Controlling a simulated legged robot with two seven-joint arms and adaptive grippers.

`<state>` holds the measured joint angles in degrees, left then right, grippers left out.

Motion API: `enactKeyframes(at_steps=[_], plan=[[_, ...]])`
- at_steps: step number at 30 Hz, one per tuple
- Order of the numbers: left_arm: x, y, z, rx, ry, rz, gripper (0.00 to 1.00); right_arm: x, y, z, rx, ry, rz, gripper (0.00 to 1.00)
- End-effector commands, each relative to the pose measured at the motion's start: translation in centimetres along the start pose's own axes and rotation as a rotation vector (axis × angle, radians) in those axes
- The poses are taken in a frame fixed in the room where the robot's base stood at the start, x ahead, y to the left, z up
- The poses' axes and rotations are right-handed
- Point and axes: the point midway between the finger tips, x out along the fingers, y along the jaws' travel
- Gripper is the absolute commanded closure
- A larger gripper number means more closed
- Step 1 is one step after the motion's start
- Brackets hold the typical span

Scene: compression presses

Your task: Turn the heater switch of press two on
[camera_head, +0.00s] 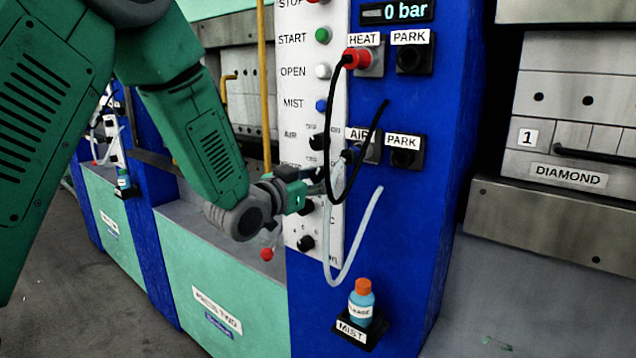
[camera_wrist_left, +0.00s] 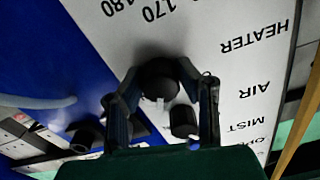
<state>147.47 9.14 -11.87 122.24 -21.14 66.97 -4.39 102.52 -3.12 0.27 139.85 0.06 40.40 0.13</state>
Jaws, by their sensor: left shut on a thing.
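My left gripper (camera_head: 318,185) is at the panel's lower half. In the left wrist view, which is upside down, my left gripper (camera_wrist_left: 160,88) has its two fingers closed around a black knob (camera_wrist_left: 158,75). This knob lines up with the HEATER label (camera_wrist_left: 253,36). Its pointer direction cannot be made out. Another black knob (camera_wrist_left: 183,121), in line with AIR, sits beside the fingers. My right gripper is out of view.
A black hose (camera_head: 329,125) loops from the red HEAT connector (camera_head: 355,58) in front of the panel. A pale hose (camera_head: 357,245) hangs below the gripper. A blue bottle (camera_head: 361,306) stands on the MIST shelf. A yellow pole (camera_head: 264,90) rises left of the panel.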

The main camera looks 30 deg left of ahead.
Motion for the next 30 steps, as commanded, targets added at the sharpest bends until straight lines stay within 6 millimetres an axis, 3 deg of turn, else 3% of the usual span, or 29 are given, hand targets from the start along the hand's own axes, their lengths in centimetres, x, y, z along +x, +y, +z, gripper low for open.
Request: enactKeyframes(at_steps=[21,22,23,30], plan=[[0.18,-0.27,-0.71,0.074,0.017,-0.006,1.0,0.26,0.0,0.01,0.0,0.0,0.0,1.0],[0.17,-0.27,-0.71,0.074,0.017,-0.006,0.61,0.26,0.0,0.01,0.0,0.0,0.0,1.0],[0.17,-0.27,-0.69,0.074,0.017,-0.006,0.51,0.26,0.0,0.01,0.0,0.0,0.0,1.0],[0.09,-0.12,-0.32,0.073,0.008,-0.003,0.51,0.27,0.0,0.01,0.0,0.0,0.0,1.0]])
